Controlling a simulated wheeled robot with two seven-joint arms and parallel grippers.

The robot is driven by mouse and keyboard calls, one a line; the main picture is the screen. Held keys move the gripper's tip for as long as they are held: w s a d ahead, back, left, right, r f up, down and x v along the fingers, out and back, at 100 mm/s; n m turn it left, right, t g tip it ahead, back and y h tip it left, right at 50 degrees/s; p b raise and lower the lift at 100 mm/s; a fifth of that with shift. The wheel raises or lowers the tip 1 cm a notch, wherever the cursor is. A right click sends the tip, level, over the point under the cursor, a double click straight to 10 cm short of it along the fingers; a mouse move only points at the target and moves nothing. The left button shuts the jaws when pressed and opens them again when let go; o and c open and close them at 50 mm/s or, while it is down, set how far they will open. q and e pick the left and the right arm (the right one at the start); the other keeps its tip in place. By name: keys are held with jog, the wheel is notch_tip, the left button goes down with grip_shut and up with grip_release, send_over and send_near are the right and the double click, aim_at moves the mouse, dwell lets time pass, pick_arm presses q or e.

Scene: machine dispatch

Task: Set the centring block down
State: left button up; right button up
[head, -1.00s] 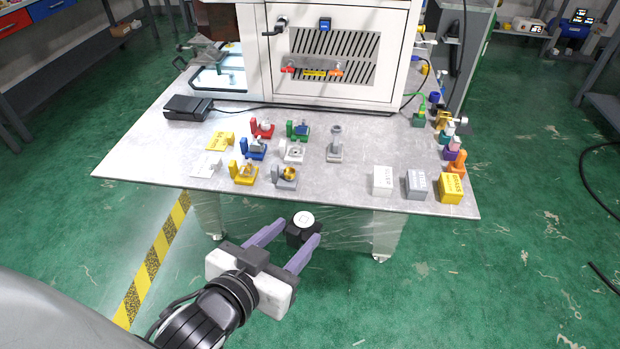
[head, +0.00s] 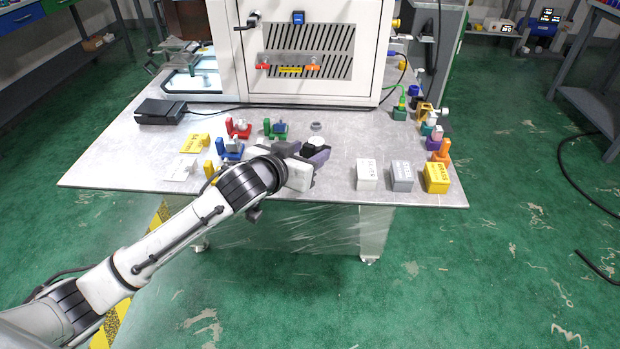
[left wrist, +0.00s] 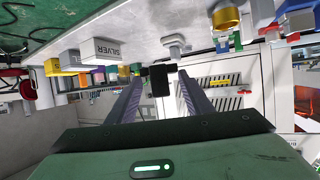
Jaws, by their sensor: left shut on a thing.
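The centring block (head: 313,145) is a small black block with a pale round top. My left gripper (head: 316,154) is shut on it, over the front middle of the grey table (head: 330,182). In the left wrist view the black block (left wrist: 160,80) sits between the two purple-grey fingers (left wrist: 160,92). The hand and forearm hide part of the block and the table beneath it. I cannot tell whether the block touches the table. My right gripper is not in view.
White, grey and yellow labelled boxes (head: 402,177) stand along the front right edge. Red (head: 239,128), green (head: 275,129) and blue (head: 231,148) fixtures stand left of the gripper. A white machine (head: 300,50) stands behind.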

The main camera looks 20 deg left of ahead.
pick_arm(q)
jog(key=shift+f+b, duration=0.35)
jog(key=shift+f, duration=3.05)
jog(key=shift+f, duration=0.1)
jog(key=o, duration=1.1)
jog(key=v, duration=1.2)
jog(key=s+d+f+g, duration=0.1)
jog(key=s+f, duration=0.6)
jog(key=f, duration=0.1)
jog(key=s+d+f+g, duration=0.2)
jog(key=s+f, duration=0.6)
jog(key=s+d+f+g+h, duration=0.1)
jog(key=s+d+f, duration=0.1)
jog(key=s+f, duration=0.5)
notch_tip(320, 180, down, 2)
jog(key=shift+s+d+f+m+g+p, duration=0.1)
jog(key=shift+s+d+m+g+p, duration=0.1)
jog(key=shift+m+g+p, duration=0.2)
